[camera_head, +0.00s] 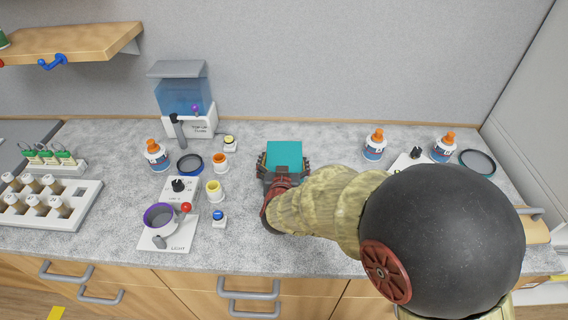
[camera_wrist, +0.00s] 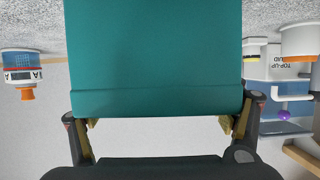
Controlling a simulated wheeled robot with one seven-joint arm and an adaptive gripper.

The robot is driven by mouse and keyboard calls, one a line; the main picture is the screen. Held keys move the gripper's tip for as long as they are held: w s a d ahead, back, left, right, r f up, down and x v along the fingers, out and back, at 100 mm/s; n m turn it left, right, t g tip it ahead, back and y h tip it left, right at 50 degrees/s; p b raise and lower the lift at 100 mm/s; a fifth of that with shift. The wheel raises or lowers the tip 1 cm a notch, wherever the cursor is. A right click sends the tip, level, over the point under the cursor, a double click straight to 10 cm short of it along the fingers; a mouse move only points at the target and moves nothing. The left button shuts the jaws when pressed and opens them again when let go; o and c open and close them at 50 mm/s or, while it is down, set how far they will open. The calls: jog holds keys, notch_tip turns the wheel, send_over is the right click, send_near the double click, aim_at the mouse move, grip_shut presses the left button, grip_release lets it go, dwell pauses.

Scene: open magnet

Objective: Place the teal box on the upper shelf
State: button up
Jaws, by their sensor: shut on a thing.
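The teal box (camera_head: 284,154) is in the middle of the counter area in the head view, held at the end of my arm. In the wrist view the teal box (camera_wrist: 155,60) fills the upper middle, between the two fingers. My gripper (camera_head: 284,172) is shut on it, with a finger on each side. The fingers also show in the wrist view (camera_wrist: 160,125). Whether the box touches the counter is hard to tell. The wooden upper shelf (camera_head: 75,42) is on the wall at the upper left; only its right part is in view.
A blue-tank dispenser (camera_head: 183,95) stands below and right of the shelf. Left of the box are an orange-capped bottle (camera_head: 156,155), cups and a purple bowl (camera_head: 160,216). A white vial rack (camera_head: 48,203) is far left. Blue hooks (camera_head: 53,63) hang under the shelf edge. Bottles (camera_head: 374,146) stand right.

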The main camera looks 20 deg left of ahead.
jog(key=shift+r, duration=0.5)
notch_tip(320, 180, up, 2)
jog(key=shift+r+p, duration=0.25)
jog(key=shift+p, duration=0.7)
jog(key=s+r+p, duration=0.1)
jog(key=s+r, duration=0.2)
jog(key=s+r+p, duration=0.1)
jog(key=r, duration=0.1)
jog(key=shift+s+d+r+p, duration=0.15)
jog(key=shift+d+r+p, duration=0.05)
jog(key=shift+d+p, duration=0.15)
jog(key=p+v, duration=0.3)
jog(key=v, duration=0.7)
jog(key=shift+s+a+r, duration=0.2)
jog(key=shift+s+r, duration=0.05)
jog(key=shift+r, duration=0.05)
